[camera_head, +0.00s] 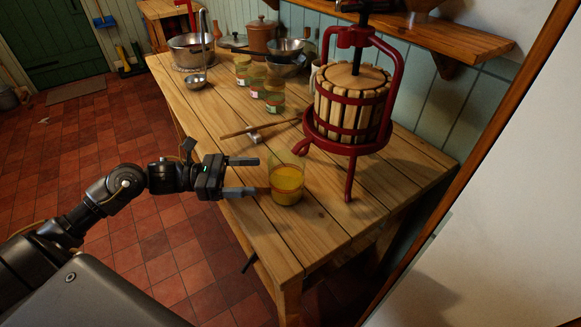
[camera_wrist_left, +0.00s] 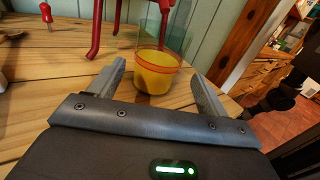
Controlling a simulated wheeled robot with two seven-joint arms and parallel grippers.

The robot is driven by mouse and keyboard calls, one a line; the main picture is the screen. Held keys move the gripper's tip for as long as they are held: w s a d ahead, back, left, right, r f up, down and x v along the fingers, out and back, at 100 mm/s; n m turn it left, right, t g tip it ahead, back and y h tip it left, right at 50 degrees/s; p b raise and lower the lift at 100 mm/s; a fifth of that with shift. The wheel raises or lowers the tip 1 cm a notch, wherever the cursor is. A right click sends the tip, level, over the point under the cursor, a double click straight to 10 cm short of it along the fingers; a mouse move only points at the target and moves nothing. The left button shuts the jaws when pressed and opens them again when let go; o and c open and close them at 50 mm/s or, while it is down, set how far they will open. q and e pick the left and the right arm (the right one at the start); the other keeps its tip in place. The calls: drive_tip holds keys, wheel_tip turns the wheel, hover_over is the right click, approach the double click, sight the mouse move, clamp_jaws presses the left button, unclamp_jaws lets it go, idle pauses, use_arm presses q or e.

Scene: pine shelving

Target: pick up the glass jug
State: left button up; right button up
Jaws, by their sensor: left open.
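The glass jug (camera_head: 286,184) stands upright on the wooden table, holding orange-yellow liquid, with its clear upper part empty. It also shows in the left wrist view (camera_wrist_left: 156,73), ahead of the fingers and roughly between their lines. My left gripper (camera_head: 250,176) is open and empty, just left of the jug at about its height, with its fingers pointing at it. In the left wrist view the fingers (camera_wrist_left: 158,82) are spread on both sides of the jug's lower part. I cannot tell whether either finger touches it. My right gripper is not in view.
A red-framed wooden press (camera_head: 352,105) stands right behind the jug, one leg close by. A wooden stick and small metal piece (camera_head: 256,136) lie behind. Several jars (camera_head: 274,95) and pots (camera_head: 190,50) fill the far end. The table's front corner (camera_head: 300,250) is clear.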

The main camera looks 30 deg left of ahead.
use_arm(q)
drive_tip(key=shift+w+d+r, duration=0.1)
drive_tip(key=shift+d, duration=0.05)
drive_tip(key=shift+d+r, duration=0.15)
drive_tip(key=p, duration=0.2)
approach(303, 174)
drive_tip(key=shift+w+d+f, duration=0.4)
drive_tip(key=shift+w+d, duration=0.35)
drive_tip(key=shift+d, duration=0.05)
drive_tip(key=shift+w+d, duration=0.1)
drive_tip(key=shift+d, duration=0.05)
drive_tip(key=p+x, duration=0.1)
drive_tip(key=x, duration=0.3)
drive_tip(key=shift+w+d+p, duration=0.1)
drive_tip(key=shift+w+p, duration=0.15)
drive_tip(key=shift+p, duration=0.15)
drive_tip(key=shift+w+d, duration=0.1)
drive_tip(key=shift+d, duration=0.1)
drive_tip(key=shift+f, duration=0.1)
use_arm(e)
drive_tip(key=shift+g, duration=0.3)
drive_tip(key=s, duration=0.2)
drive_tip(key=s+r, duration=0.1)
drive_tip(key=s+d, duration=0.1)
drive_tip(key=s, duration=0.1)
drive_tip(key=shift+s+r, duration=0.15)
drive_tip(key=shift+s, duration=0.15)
use_arm(q)
drive_tip(key=shift+c, duration=0.3)
